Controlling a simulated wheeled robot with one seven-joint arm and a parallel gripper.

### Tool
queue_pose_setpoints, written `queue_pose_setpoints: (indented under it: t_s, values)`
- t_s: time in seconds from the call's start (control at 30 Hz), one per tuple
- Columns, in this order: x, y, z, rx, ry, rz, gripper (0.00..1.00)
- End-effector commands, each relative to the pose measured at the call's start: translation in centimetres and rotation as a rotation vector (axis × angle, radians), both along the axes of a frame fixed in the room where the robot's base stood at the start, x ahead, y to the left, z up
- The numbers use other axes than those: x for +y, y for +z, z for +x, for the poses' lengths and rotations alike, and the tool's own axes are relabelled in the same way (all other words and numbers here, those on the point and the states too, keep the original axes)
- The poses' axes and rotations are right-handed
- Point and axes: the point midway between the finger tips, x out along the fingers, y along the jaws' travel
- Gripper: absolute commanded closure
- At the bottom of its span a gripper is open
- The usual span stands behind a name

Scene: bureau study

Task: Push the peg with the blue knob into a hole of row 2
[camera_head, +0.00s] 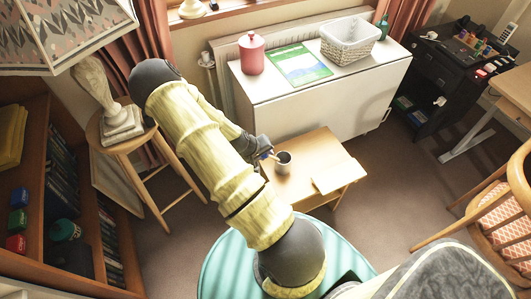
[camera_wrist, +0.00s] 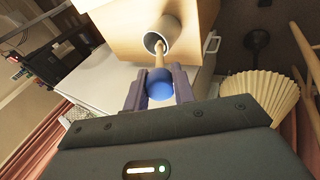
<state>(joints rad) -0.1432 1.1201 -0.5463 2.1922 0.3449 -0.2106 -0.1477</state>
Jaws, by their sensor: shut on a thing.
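My gripper (camera_wrist: 157,88) is shut on the blue knob (camera_wrist: 160,92) of a peg. The peg's pale wooden shaft (camera_wrist: 159,60) points away from the gripper, and its far end overlaps the mouth of a grey cup (camera_wrist: 167,27). I cannot tell whether the tip is inside the cup or above it. In the head view my gripper (camera_head: 264,150) is beside the cup (camera_head: 283,167), which stands on a small wooden table. The peg hardly shows there. I cannot make out a board with rows of holes in either view.
The small wooden table (camera_head: 310,155) also bears a flat pale item (camera_head: 334,174). Behind it a white cabinet (camera_head: 330,105) holds a red canister (camera_head: 252,56), a green picture book (camera_head: 300,64) and a basket (camera_head: 349,43). A stool with a bust stands left, a chair (camera_head: 490,215) right.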

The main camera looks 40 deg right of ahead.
Motion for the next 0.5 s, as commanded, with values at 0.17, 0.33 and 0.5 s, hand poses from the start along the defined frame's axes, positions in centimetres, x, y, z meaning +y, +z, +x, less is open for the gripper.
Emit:
queue_pose_setpoints:
  t_s: [0.17, 0.33, 0.5]
  values:
    - [0.1, 0.0, 0.1, 0.0, 0.001, 0.0, 0.97]
    - [1.2, 0.6, 1.2, -0.001, 0.022, -0.002, 0.97]
    - [4.7, 2.1, 3.9, 0.001, 0.072, -0.005, 0.97]
